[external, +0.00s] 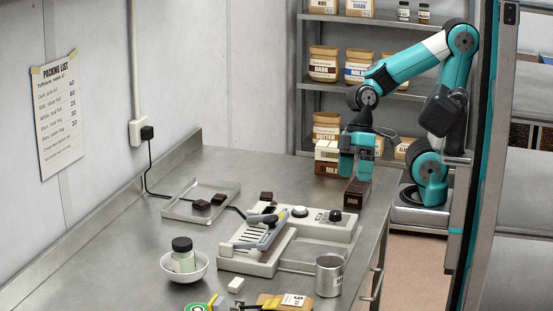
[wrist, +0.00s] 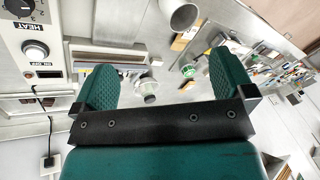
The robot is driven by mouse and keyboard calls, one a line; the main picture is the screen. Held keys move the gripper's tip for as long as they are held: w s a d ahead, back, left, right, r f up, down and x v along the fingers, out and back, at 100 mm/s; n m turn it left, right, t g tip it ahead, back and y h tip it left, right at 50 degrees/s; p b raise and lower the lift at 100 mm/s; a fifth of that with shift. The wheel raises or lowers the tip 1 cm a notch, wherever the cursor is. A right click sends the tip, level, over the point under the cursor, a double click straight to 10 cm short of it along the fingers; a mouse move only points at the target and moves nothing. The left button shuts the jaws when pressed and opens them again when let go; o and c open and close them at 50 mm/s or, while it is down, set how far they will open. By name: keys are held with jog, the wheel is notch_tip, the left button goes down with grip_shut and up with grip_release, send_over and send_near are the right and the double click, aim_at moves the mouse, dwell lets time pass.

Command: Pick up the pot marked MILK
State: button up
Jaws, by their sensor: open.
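A brown pot (external: 327,169) stands at the back right of the bench, below a cream one (external: 327,149). Its small label seems to read MILK, but is hard to read. My gripper (external: 355,172) partly covers its right side. A dark brown pot (external: 356,193), its label apparently DARK, stands just in front of and below my fingers. My gripper is open with nothing between its fingers, as the wrist view also shows (wrist: 160,76). I cannot make out the MILK pot in the wrist view.
The heating unit (external: 335,231) with knobs fills the bench middle; a metal cup (external: 329,276) stands in front. A tray (external: 180,210) with chocolate pieces and a bowl (external: 198,267) holding a jar (external: 183,255) lie left. Bags, one marked MILK (external: 360,68), stand on the shelves.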

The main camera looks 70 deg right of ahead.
jog(key=w+a+n+p, duration=0.2)
jog(key=a+n+p, duration=0.3)
jog(key=n+p, duration=0.4)
jog(key=n, duration=0.1)
send_near(329, 269)
notch_tip(329, 269, down, 6)
jog(key=d, duration=0.1)
jog(key=shift+h, duration=0.4)
jog(key=shift+w+p+x, duration=0.2)
jog(key=shift+p+x, duration=0.25)
jog(key=shift+x, duration=0.95)
jog(key=shift+w+p+x, duration=0.15)
jog(key=shift+p+x, duration=0.3)
jog(key=shift+x, duration=0.95)
jog(key=c, duration=1)
jog(key=shift+r, duration=0.1)
